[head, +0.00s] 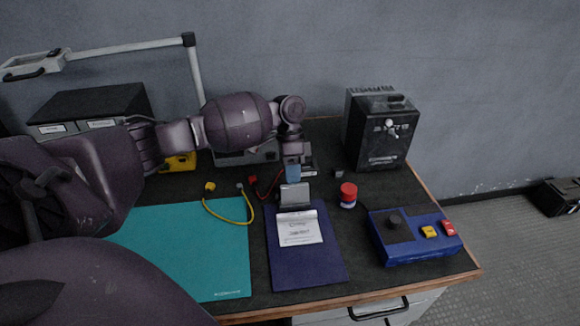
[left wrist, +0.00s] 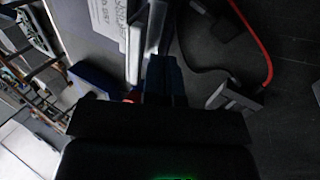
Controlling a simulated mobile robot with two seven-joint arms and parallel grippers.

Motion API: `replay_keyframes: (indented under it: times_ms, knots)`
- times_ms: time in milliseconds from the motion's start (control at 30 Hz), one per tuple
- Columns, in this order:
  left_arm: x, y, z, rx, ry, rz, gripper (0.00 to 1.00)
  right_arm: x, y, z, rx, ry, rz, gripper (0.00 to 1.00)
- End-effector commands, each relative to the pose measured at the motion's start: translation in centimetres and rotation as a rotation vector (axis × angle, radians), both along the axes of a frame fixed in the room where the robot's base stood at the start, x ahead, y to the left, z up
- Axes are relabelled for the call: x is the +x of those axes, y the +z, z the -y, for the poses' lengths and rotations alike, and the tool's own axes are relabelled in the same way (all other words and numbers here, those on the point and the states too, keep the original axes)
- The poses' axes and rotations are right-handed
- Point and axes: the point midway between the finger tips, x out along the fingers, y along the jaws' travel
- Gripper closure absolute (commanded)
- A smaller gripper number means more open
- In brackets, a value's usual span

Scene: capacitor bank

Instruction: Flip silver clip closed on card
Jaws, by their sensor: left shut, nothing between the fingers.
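The silver clip (head: 295,196) is at the top edge of the dark blue board (head: 300,268). Its flap looks raised and tilted, not flat on the card. The white printed card (head: 299,229) lies on the board just in front of the clip. My left gripper (head: 292,174) points down right behind the clip, its blue fingers shut and empty. In the left wrist view the blue fingertips (left wrist: 164,75) are close to the clip (left wrist: 153,28), and the card (left wrist: 108,18) lies beyond it. I cannot tell whether they touch. My right gripper is not in view.
A teal mat (head: 190,250) lies left of the board, with a yellow cable (head: 228,218) over its top. A red knob (head: 348,193) and a blue control box (head: 412,236) are on the right. A black device (head: 381,132) stands at the back right.

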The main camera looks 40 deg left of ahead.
Motion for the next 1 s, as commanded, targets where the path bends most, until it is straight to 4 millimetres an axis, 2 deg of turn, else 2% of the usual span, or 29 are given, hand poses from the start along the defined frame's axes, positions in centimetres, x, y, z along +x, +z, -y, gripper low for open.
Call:
replay_keyframes:
  times_ms: [467, 700, 1000]
  knots:
    - [-0.3, 0.0, 0.4, 0.001, 0.0, -0.002, 1.0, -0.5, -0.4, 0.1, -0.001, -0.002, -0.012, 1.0]
    - [-0.5, 0.6, 0.5, 0.033, 0.0, 0.03, 1.0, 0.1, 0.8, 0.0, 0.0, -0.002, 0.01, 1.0]
    - [-0.6, 0.6, 0.7, 0.066, 0.0, 0.056, 1.0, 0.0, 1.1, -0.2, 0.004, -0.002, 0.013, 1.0]
